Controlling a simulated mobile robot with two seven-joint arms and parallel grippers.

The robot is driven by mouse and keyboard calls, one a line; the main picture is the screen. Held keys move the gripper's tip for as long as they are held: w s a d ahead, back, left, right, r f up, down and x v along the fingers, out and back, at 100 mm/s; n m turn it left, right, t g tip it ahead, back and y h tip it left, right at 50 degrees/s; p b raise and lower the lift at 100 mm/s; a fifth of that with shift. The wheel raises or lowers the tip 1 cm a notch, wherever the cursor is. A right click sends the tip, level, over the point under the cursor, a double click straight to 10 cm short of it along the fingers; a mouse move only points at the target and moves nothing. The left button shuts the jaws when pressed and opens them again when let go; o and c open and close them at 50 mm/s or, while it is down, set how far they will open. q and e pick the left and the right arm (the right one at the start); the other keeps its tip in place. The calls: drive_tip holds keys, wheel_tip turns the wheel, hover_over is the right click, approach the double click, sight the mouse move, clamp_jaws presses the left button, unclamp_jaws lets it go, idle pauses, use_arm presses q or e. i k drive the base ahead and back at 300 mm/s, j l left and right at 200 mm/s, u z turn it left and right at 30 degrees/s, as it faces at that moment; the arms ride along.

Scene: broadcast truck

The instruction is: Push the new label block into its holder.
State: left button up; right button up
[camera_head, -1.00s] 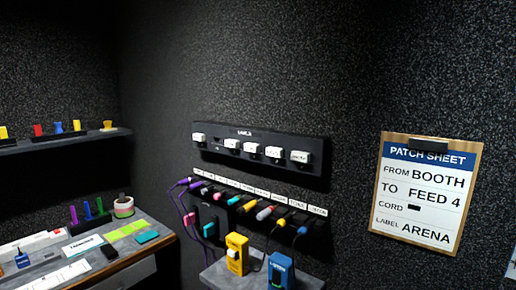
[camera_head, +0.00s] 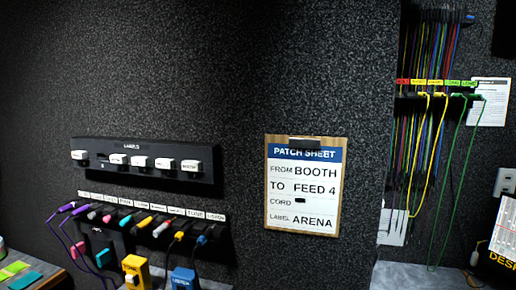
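The label rack (camera_head: 140,177) is a dark wall panel at the left, with several white label blocks along it, such as the one at its right end (camera_head: 191,165). There is a gap after its leftmost block (camera_head: 79,155). The writing on the blocks is too small to read surely. A patch sheet (camera_head: 303,187) on a clipboard reads from BOOTH to FEED 4, label ARENA. Which block or holder is the new label's cannot be told. Neither of my grippers is in view.
Below the rack is a patch panel (camera_head: 150,214) with coloured plugs and cords. A yellow box (camera_head: 135,271) and a blue box (camera_head: 183,280) stand under it. Hanging cords (camera_head: 430,150) fill the right wall. A side table (camera_head: 30,280) shows at lower left.

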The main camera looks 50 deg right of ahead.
sight(114, 159)
drive_tip(key=z, duration=3.95)
drive_tip(key=u, duration=3.1)
drive_tip(key=z, duration=0.3)
drive_tip(key=i+j+z, duration=0.1)
drive_tip(key=j+z, duration=0.5)
drive_tip(key=z, duration=0.15)
drive_tip(key=j+z, duration=0.8)
drive_tip(key=i+l, duration=0.05)
